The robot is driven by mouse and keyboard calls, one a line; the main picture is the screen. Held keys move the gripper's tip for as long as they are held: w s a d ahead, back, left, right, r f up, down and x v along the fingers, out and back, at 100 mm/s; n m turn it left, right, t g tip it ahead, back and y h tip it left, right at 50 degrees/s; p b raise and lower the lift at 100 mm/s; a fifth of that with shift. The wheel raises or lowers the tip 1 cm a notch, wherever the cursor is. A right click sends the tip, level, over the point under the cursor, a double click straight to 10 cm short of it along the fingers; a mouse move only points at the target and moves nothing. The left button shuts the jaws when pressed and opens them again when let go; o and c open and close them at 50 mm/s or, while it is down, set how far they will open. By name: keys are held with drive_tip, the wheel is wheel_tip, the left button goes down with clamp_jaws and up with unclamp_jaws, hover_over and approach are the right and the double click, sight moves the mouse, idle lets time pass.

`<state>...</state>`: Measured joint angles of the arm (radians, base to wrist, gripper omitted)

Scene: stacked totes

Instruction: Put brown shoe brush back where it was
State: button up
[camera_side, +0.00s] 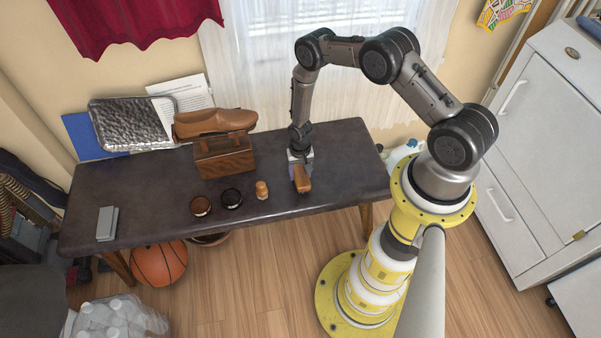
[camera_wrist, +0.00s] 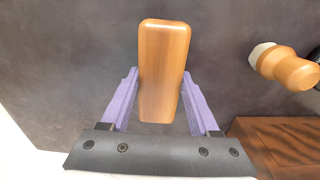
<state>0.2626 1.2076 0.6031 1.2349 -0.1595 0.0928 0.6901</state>
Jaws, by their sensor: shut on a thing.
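The brown shoe brush, an oblong with a smooth wooden back, is between my fingers. It shows in the side view (camera_side: 303,183) and in the wrist view (camera_wrist: 163,65). My gripper (camera_side: 300,172) points down near the front edge of the dark bench, right of the small items. In the wrist view my gripper's purple fingers (camera_wrist: 160,80) are shut on the brush's long sides. The brush's bristles are hidden underneath, and I cannot tell whether it touches the bench top.
A small round-handled brush (camera_side: 262,190) stands left of my gripper, beside two round jars (camera_side: 232,198) (camera_side: 201,206). Behind them a tan shoe (camera_side: 215,123) rests on a wooden box (camera_side: 224,160). The dark bench (camera_side: 345,165) is clear to the right.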

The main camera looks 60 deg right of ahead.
drive_tip(key=o, duration=1.5)
drive_tip(key=shift+f, duration=0.15)
drive_tip(key=shift+c, duration=0.2)
wheel_tip(320, 180, up, 12)
wheel_tip(320, 180, up, 18)
drive_tip(key=n+t, duration=0.1)
drive_tip(key=n, duration=0.1)
hover_over(300, 173)
drive_tip(key=w+a, duration=0.2)
drive_tip(key=w, duration=0.2)
drive_tip(key=s+a+r+n+t, duration=0.1)
drive_tip(key=s+r, duration=0.1)
drive_tip(key=r, duration=0.5)
drive_tip(key=s+a+r+n+t, duration=0.1)
drive_tip(key=s+r, duration=0.1)
drive_tip(key=r, duration=0.5)
drive_tip(key=s+a+r+n+t, duration=0.15)
drive_tip(key=s+a+r, duration=0.25)
drive_tip(key=s+r, duration=0.5)
drive_tip(key=s+a+r+n+t, duration=0.1)
drive_tip(key=s+r, duration=0.4)
drive_tip(key=s, duration=0.8)
drive_tip(key=shift+s+a+r+n, duration=0.3)
drive_tip(key=shift+a+n, duration=0.4)
drive_tip(key=shift+n, duration=0.55)
